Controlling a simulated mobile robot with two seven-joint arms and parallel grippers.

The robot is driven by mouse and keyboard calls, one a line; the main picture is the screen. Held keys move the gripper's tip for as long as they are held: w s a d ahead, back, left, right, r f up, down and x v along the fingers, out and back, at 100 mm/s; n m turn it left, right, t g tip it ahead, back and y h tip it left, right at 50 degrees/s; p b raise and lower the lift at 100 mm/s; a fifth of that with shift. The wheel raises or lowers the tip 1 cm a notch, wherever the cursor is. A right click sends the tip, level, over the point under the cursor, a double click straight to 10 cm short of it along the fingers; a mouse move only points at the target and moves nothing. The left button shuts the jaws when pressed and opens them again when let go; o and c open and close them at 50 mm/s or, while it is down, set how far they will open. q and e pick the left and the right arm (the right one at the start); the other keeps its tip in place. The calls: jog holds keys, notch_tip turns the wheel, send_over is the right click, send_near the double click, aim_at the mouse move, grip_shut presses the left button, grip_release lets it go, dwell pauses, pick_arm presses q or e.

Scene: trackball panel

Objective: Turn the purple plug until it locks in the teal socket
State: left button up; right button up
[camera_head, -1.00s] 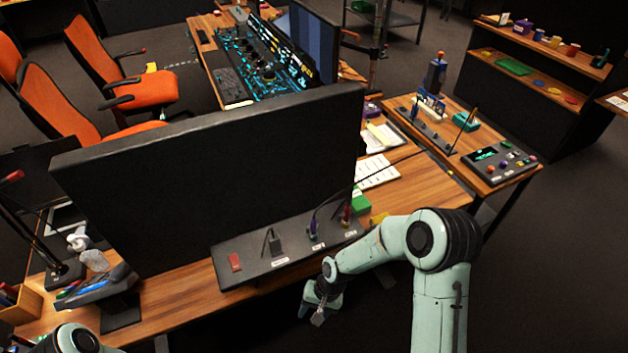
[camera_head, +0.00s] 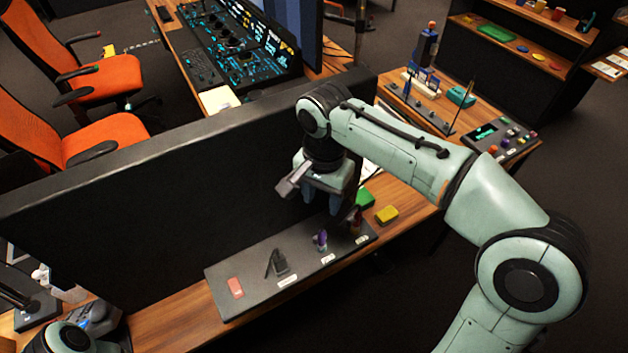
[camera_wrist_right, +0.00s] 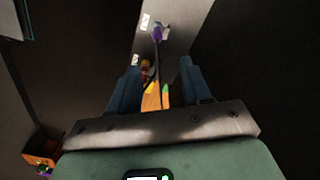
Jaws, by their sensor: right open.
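The purple plug (camera_head: 320,239) stands on the dark grey panel (camera_head: 248,269) in front of the large black screen. In the right wrist view the purple plug (camera_wrist_right: 158,33) is near the top, beyond the fingers. My right gripper (camera_head: 337,206) points down above the panel's right part, above the purple plug in the picture. It is open and empty, and its fingers (camera_wrist_right: 160,72) stand apart in the wrist view. They do not appear to touch the plug. Only part of my left arm shows, at the lower left.
A dark red plug (camera_head: 355,219) stands right of the purple one, close to my right gripper. Yellow (camera_head: 387,214) and green (camera_head: 365,198) blocks lie to the right. The black screen (camera_head: 160,205) rises behind the panel.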

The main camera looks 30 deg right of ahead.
aim_at(323, 227)
jog(key=f, duration=0.4)
jog(key=f+b, duration=0.1)
jog(key=f, duration=0.6)
jog(key=shift+s+f+b, duration=0.3)
jog(key=shift+s+b, duration=0.05)
pick_arm(q)
jog(key=shift+s+f, duration=1)
jog(key=shift+f, duration=0.25)
pick_arm(e)
jog(key=shift+f, duration=0.75)
grip_shut()
pick_arm(q)
jog(key=shift+f, duration=0.1)
pick_arm(e)
jog(key=shift+m, duration=0.3)
jog(key=m+b, duration=0.1)
jog(key=m, duration=0.1)
jog(key=shift+m, duration=0.4)
jog(key=m, duration=0.5)
jog(key=shift+m+b, duration=0.4)
pick_arm(q)
jog(key=shift+s+f, duration=0.3)
jog(key=shift+f, duration=0.2)
jog(key=shift+s+f, duration=0.25)
jog(key=shift+f, duration=0.25)
pick_arm(e)
jog(key=shift+m, duration=1.2)
